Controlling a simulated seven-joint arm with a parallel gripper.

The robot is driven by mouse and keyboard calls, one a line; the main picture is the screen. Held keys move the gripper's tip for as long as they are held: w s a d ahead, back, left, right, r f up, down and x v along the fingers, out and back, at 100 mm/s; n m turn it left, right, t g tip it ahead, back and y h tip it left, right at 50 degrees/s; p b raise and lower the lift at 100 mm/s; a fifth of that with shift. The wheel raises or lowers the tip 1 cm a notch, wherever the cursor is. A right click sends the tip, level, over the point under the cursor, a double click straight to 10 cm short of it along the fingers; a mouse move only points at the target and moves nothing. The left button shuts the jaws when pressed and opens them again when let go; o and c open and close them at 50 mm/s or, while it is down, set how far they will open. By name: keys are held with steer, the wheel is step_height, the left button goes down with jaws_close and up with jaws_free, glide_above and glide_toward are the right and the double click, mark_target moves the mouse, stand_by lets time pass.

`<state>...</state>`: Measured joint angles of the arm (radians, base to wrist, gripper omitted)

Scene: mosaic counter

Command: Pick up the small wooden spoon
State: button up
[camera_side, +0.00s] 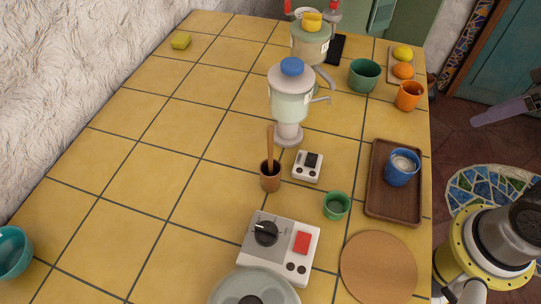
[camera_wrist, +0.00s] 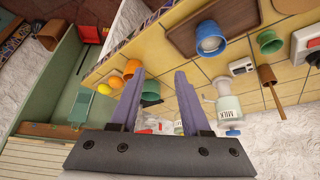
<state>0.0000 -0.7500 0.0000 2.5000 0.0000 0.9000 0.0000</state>
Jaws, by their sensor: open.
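The small wooden spoon (camera_side: 270,145) stands nearly upright in a brown cup (camera_side: 270,177) near the middle of the tiled counter. Only its handle shows; its lower part is hidden inside the cup. The wrist view shows the spoon (camera_wrist: 276,102) and the cup (camera_wrist: 267,75) at the right, turned nearly upside down. My gripper (camera_wrist: 158,74) is open, with two purple fingers spread and nothing between them. In the side view one purple finger (camera_side: 505,110) shows at the right edge, beyond the counter and well away from the spoon.
A milk blender (camera_side: 290,107) stands behind the cup, and a small white device (camera_side: 308,167) sits to its right. A green cup (camera_side: 336,205), a wooden tray (camera_side: 392,207) with a blue cup (camera_side: 402,171), and a control box (camera_side: 279,245) are nearby. Left of the cup is clear.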

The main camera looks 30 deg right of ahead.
steer(key=w+a+r+n+g+y, duration=0.2)
steer(key=w+a+r+n, duration=0.8)
steer(key=w+a+r, duration=0.25)
steer(key=n+g, duration=0.3)
steer(key=n, duration=0.3)
glide_above(269, 155)
steer(key=d, duration=0.2)
step_height(269, 155, down, 8)
steer(key=shift+h, duration=0.3)
steer(key=f, duration=0.4)
steer(key=a+f, duration=0.1)
steer(key=f, duration=0.4)
steer(key=a+f, duration=0.1)
steer(key=f, duration=0.3)
steer(key=shift+w+f, duration=0.15)
steer(key=shift+f, duration=0.05)
steer(key=shift+c, duration=0.2)
